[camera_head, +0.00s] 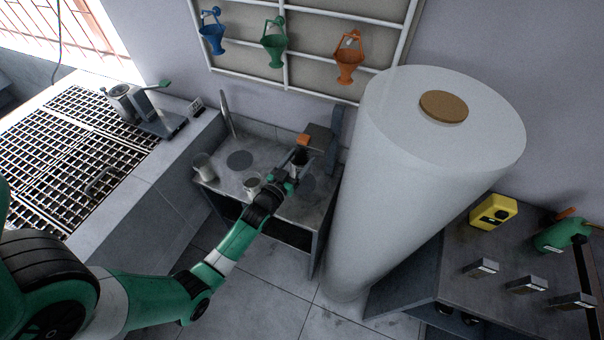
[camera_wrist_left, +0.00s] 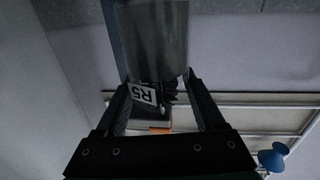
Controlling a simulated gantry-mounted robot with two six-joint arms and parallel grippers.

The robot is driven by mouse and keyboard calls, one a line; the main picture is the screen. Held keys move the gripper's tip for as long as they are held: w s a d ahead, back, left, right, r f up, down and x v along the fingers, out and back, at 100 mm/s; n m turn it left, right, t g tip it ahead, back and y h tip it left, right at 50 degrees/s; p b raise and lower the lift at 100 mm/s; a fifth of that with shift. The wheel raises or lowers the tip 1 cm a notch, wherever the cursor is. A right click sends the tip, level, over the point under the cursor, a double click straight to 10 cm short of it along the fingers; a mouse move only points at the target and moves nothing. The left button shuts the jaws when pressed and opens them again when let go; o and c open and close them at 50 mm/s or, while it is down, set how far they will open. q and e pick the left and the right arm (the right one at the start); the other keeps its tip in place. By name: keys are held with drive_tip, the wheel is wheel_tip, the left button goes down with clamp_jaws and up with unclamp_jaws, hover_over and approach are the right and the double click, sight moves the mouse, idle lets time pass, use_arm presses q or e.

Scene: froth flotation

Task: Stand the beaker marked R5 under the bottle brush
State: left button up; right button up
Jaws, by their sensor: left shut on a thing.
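My left gripper (camera_head: 292,176) is shut on the beaker marked R5 (camera_wrist_left: 155,40). In the left wrist view the beaker is grey and translucent, with a white R5 label (camera_wrist_left: 142,94) near the fingers (camera_wrist_left: 160,108). In the head view the held beaker (camera_head: 301,158) is small, above the bench's right part, close to a dark upright stand (camera_head: 334,135) with an orange-ended block (camera_head: 304,140). Dark bristle-like shapes, possibly the bottle brush (camera_wrist_left: 169,92), show beside the label. I cannot tell whether they touch the beaker. My right gripper is out of view.
Two more beakers stand on the bench, one at its left (camera_head: 204,166) and one left of my gripper (camera_head: 252,184). Dark discs (camera_head: 240,160) mark the bench top. A large white cylinder (camera_head: 390,190) stands close on the right. A thin post (camera_head: 226,112) rises at the back.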

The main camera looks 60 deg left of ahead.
sight(304, 162)
use_arm(q)
drive_tip(key=shift+w+a+f, duration=0.15)
drive_tip(key=shift+w+f, duration=0.05)
drive_tip(key=shift+f, duration=0.05)
drive_tip(key=f+b, duration=0.3)
drive_tip(key=shift+w+a+f+b, duration=0.25)
drive_tip(key=shift+w+f+b, duration=0.1)
drive_tip(key=shift+w, duration=0.05)
drive_tip(key=shift+s+f, duration=0.1)
drive_tip(key=shift+f, duration=0.15)
drive_tip(key=shift+d+r, duration=0.1)
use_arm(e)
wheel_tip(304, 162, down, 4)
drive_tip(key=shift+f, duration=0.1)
